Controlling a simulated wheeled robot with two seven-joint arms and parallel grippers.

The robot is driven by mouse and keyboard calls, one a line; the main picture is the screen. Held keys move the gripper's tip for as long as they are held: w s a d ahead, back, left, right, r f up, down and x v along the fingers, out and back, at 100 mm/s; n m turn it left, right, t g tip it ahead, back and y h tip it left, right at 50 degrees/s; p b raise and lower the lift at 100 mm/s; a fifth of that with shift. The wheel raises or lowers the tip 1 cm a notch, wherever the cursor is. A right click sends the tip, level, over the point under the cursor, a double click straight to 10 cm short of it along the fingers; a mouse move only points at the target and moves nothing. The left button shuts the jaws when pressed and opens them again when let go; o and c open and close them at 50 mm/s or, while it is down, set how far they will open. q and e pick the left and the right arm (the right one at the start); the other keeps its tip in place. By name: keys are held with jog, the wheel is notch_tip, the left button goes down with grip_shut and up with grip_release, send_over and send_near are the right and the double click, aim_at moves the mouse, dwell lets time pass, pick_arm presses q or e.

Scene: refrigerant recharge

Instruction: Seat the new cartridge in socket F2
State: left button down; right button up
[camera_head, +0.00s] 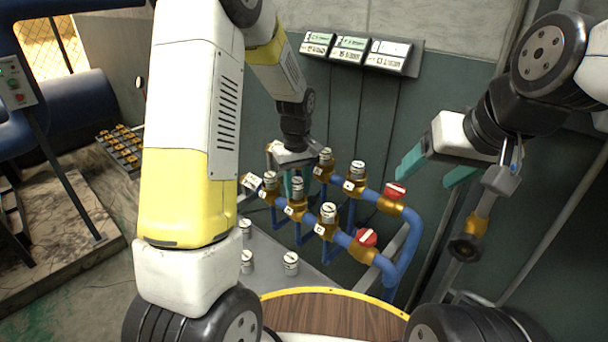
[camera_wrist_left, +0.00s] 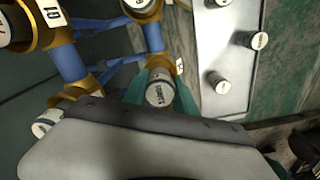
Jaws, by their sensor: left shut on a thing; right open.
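The socket tags are too small to read surely, so I cannot pick out F2. My right gripper (camera_head: 436,168) is open and empty, in the air to the right of the manifold.
Other cartridges stand in brass sockets, such as a front one (camera_head: 329,213) and a rear one (camera_head: 357,170). Red-capped valves (camera_head: 367,238) sit at the right pipe ends. Loose cartridges (camera_head: 290,263) stand on the grey plate (camera_head: 270,248). Display boxes (camera_head: 350,50) hang on the wall.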

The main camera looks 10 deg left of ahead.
aim_at(296, 198)
pick_arm(q)
jog(key=shift+f, duration=0.4)
jog(key=shift+f, duration=0.45)
jog(key=shift+s+f, duration=0.1)
jog(key=shift+f, duration=0.1)
dwell(0.4)
jog(key=shift+s+f, duration=0.3)
jog(key=shift+f, duration=0.4)
jog(key=shift+a, duration=0.1)
jog(key=c, duration=0.9)
grip_release()
jog(key=shift+a, duration=0.1)
jog(key=r, duration=0.6)
jog(key=w+d+r, duration=0.1)
jog(key=r, duration=0.2)
jog(key=shift+r, duration=0.35)
